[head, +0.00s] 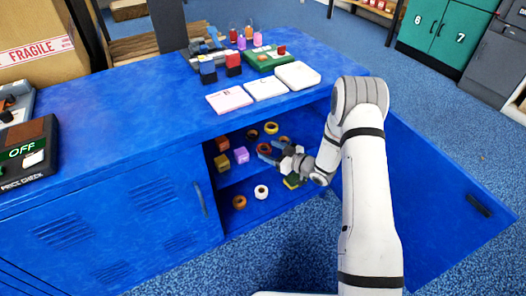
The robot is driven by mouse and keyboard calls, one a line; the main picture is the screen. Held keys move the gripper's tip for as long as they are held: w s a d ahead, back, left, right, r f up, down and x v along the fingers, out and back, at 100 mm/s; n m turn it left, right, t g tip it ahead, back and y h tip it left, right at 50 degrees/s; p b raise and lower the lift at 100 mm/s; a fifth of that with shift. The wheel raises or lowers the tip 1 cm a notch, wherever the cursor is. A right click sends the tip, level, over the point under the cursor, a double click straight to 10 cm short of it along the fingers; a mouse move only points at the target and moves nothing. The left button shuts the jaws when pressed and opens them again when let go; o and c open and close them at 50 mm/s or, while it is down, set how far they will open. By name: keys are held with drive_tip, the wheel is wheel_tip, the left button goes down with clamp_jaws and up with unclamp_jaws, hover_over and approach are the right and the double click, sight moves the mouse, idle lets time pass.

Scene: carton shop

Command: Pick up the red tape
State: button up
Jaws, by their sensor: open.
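Several tape rolls lie inside the open blue cabinet under the counter. A reddish roll (264,148) lies on the upper shelf, right by the fingertips of my gripper (272,153). It looks like the red tape, but its colour is hard to tell from the orange roll (284,140) just behind. My gripper is open and reaches into the cabinet from the right. I cannot tell whether its fingers are around the reddish roll or only beside it. The gripper hides part of the shelf.
A yellow roll (271,128) and a dark roll (251,134) lie farther back. A brown roll (239,201) and white roll (261,191) lie below. The open cabinet door (435,190) is at right.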

sight(266, 148)
drive_tip(key=b+x, duration=0.1)
drive_tip(key=x, duration=0.2)
drive_tip(key=shift+a, duration=0.2)
drive_tip(key=shift+r, duration=0.1)
drive_tip(key=c, duration=0.7)
